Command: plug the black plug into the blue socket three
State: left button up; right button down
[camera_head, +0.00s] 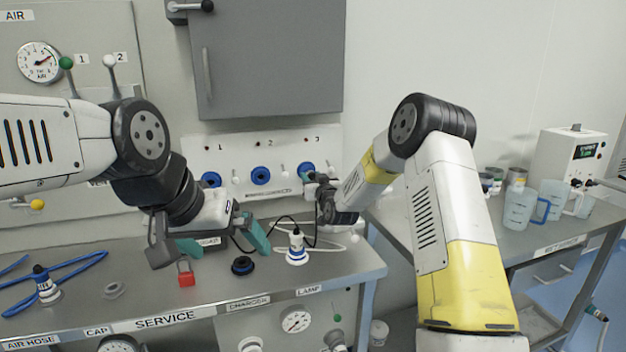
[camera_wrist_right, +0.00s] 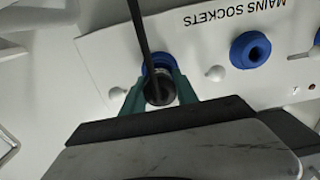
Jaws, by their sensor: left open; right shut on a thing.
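The blue socket three (camera_head: 306,169) is the rightmost of the blue sockets on the white wall panel. My right gripper (camera_head: 318,180) is at this socket and partly hides it. In the right wrist view, its teal fingers (camera_wrist_right: 161,94) are shut on the black plug (camera_wrist_right: 160,88), whose black cable runs upward. The plug's front is at the blue socket ring (camera_wrist_right: 156,64), which shows around its far side. How deep it sits cannot be told. My left gripper (camera_head: 226,245) is open and empty above the service bench.
Blue socket two (camera_head: 261,176) and socket one (camera_head: 211,180) are left of socket three.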

jog(key=shift+w, duration=0.15)
jog(key=c, duration=0.9)
grip_release()
jog(key=shift+o, duration=0.2)
jog(key=v, duration=0.7)
jog(key=shift+s, duration=0.35)
jog(key=s+d+r+g+h, duration=0.1)
jog(key=s+d+r+g, duration=0.3)
jog(key=s, duration=0.4)
jog(key=s+d+r+g+h, duration=0.1)
jog(key=s+d+r+h, duration=0.1)
jog(key=s+d+r, duration=0.35)
jog(key=s+d+m+g, duration=0.1)
jog(key=s+g, duration=0.2)
jog(key=s, duration=1.1)
jog(key=s+d+f+m+g, duration=0.1)
jog(key=s+d+m+g, duration=0.1)
jog(key=s, duration=1.3)
jog(key=shift+s+d+g, duration=0.2)
jog(key=shift+s+g, duration=0.1)
jog(key=shift+g, duration=0.2)
